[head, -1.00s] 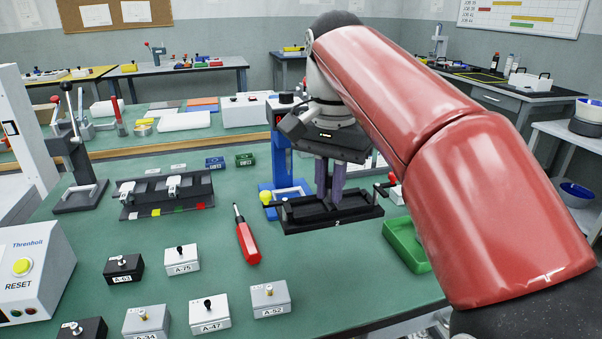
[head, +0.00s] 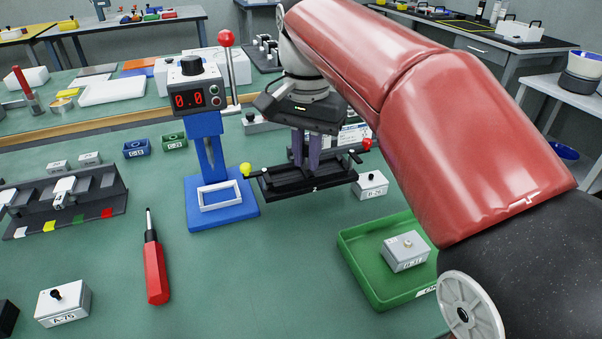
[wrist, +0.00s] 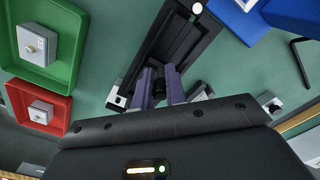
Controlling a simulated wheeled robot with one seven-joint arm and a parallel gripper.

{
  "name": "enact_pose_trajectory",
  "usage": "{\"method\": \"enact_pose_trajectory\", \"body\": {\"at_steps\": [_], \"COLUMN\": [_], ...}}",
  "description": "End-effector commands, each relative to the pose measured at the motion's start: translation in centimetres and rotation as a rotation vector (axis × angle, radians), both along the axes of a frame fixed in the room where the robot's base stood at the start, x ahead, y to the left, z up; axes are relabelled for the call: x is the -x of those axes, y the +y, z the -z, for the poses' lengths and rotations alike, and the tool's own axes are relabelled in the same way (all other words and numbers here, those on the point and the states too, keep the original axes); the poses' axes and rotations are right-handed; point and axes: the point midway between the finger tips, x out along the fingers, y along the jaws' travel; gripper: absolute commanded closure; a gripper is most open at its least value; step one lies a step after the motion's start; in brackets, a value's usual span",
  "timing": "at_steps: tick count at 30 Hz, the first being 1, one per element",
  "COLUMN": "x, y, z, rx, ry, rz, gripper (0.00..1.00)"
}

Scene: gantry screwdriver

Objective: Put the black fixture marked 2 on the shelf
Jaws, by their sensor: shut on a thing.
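In the wrist view the fixture (wrist: 182,45) runs up from between my purple fingers (wrist: 160,95).
A blue press (head: 205,135) with a red display stands left of the fixture. A white block (head: 371,185) sits close to its right end. A green tray (head: 365,270) holding a grey block is at front right. A red screwdriver (head: 155,270) lies left; the bench between is clear.

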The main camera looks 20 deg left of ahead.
Motion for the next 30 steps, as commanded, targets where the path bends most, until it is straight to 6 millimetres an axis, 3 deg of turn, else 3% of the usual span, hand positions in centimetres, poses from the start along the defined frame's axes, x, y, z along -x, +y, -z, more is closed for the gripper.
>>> {"method": "enact_pose_trajectory", "body": {"at_steps": [7, 20, 21, 25, 30], "x": [0.1, 0.0, 0.0, 0.0, 0.0], "y": [0.0, 0.0, 0.0, 0.0, 0.0], "z": [3.4, 4.0, 4.1, 4.1, 4.1], "rx": [0.001, -0.001, 0.001, 0.001, 0.001], "ry": [0.001, 0.0, 0.001, 0.001, 0.001], "rz": [-0.001, 0.0, 0.0, 0.0, 0.0], "gripper": [1.0, 1.0, 0.84, 0.67, 0.65]}}
